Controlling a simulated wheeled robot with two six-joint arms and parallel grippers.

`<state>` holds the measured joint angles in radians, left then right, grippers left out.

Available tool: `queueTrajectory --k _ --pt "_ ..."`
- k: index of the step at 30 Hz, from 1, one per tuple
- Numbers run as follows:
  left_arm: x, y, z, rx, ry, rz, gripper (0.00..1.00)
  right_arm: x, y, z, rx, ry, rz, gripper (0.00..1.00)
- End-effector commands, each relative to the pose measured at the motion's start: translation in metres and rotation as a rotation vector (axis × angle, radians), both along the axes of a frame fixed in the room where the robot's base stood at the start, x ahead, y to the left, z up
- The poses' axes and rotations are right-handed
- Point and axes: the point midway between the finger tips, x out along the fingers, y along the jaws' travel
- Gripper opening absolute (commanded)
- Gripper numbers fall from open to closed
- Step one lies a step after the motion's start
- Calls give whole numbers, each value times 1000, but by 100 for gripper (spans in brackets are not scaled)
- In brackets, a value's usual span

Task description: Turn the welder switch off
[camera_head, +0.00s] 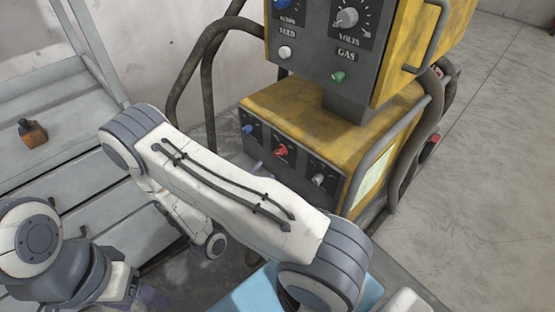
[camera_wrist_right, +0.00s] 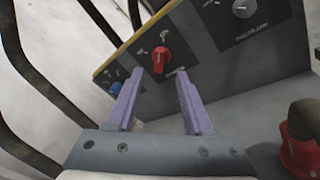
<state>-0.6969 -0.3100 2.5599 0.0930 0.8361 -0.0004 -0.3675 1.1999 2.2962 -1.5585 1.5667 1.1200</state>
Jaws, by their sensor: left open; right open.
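The yellow welder (camera_head: 300,112) stands at centre right with a dark lower control panel. A red rotary switch (camera_head: 281,150) sits mid-panel, between a blue knob (camera_head: 248,129) and a grey knob (camera_head: 318,179). In the right wrist view the red switch (camera_wrist_right: 161,60) lies just beyond and between the purple fingertips of my right gripper (camera_wrist_right: 158,82), which is open and empty. In the head view only a purple finger of it (camera_head: 258,167) shows past my arm. My left gripper (camera_head: 150,298) is at the bottom left, mostly hidden, away from the welder.
An upper welder box with knobs (camera_head: 346,17) overhangs the lower panel. Dark tube rails (camera_head: 208,80) curve beside it on the left. A grey slatted bench (camera_head: 60,110) holds a small orange-brown object (camera_head: 32,134). The floor at right is clear.

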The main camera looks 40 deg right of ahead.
Motion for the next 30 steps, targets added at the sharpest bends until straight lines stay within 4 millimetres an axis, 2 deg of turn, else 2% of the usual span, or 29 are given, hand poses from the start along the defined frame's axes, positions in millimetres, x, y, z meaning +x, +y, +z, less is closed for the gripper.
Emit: queueTrajectory --k 6,13,18,26,27,29,30 --pt "0 0 -3 0 0 0 67 12 -39 0 0 -2 -9 52" --pt "0 0 -6 0 0 0 67 24 -70 0 1 -1 -6 52" --pt "0 0 -6 0 0 0 67 28 -80 0 1 0 -4 52" --pt "0 0 -6 0 0 0 67 29 -81 1 1 0 -2 52" --pt "0 0 -6 0 0 0 67 29 -81 1 1 0 -2 48" --pt "0 0 -6 0 0 0 67 29 -81 1 0 1 -2 25" --pt "0 0 -6 0 0 0 67 29 -81 1 0 1 -2 10"
